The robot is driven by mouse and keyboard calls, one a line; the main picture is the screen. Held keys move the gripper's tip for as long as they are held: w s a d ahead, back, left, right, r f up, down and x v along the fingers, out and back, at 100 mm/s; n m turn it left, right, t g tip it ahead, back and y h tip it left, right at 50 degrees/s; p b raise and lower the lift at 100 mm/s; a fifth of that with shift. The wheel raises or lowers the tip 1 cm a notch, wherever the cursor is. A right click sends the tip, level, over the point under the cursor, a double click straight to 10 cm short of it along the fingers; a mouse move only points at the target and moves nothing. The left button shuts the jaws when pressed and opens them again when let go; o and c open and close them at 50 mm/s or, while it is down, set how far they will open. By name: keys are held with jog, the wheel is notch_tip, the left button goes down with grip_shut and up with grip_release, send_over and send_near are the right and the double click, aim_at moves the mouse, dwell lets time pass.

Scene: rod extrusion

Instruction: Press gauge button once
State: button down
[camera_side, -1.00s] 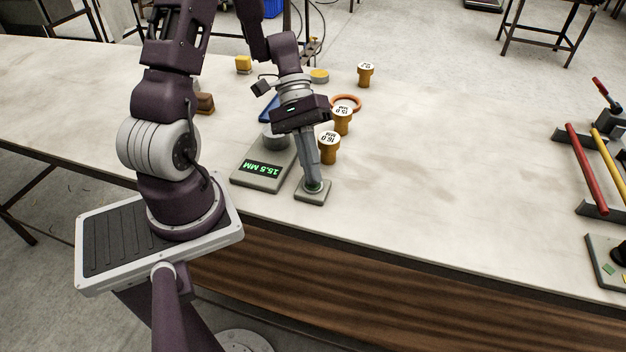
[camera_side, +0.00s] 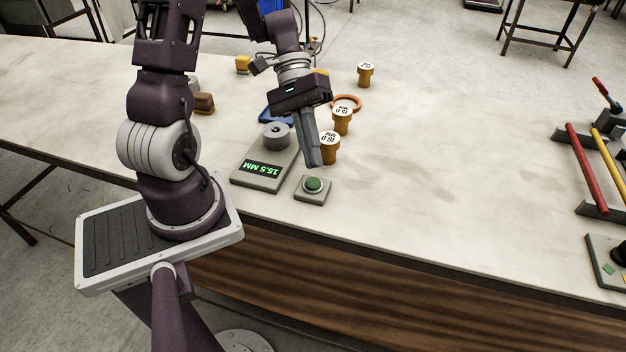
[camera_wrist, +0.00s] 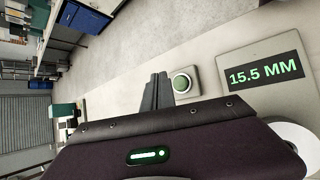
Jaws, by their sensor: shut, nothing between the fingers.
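The gauge button (camera_side: 313,184) is a round green button on a small square grey base near the front edge of the table. It also shows in the wrist view (camera_wrist: 182,84). My gripper (camera_side: 314,164) is shut and empty, held above and a little behind the button, apart from it. In the wrist view the fingers (camera_wrist: 157,80) are together, just left of the button. The grey gauge (camera_side: 263,170) stands left of the button with a grey cylinder (camera_side: 276,136) on it. Its lit display reads 15.5 MM (camera_wrist: 264,72) in the wrist view.
Orange-brown plugs labelled 16.0 MM (camera_side: 329,150) and 15.0 MM (camera_side: 342,122) stand close behind my gripper; another plug (camera_side: 365,76) is farther back. An orange ring (camera_side: 347,102) lies nearby. Red and yellow rods (camera_side: 588,170) are at the far right. The table's middle right is clear.

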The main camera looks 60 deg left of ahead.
jog(key=shift+r, duration=1.45)
jog(key=s+d+r+m+t+y, duration=0.5)
jog(key=s+r+m+t+y, duration=0.2)
jog(key=r, duration=0.4)
jog(key=shift+s+r+y, duration=0.2)
jog(key=shift+s+y, duration=0.55)
jog(key=shift+y, duration=0.25)
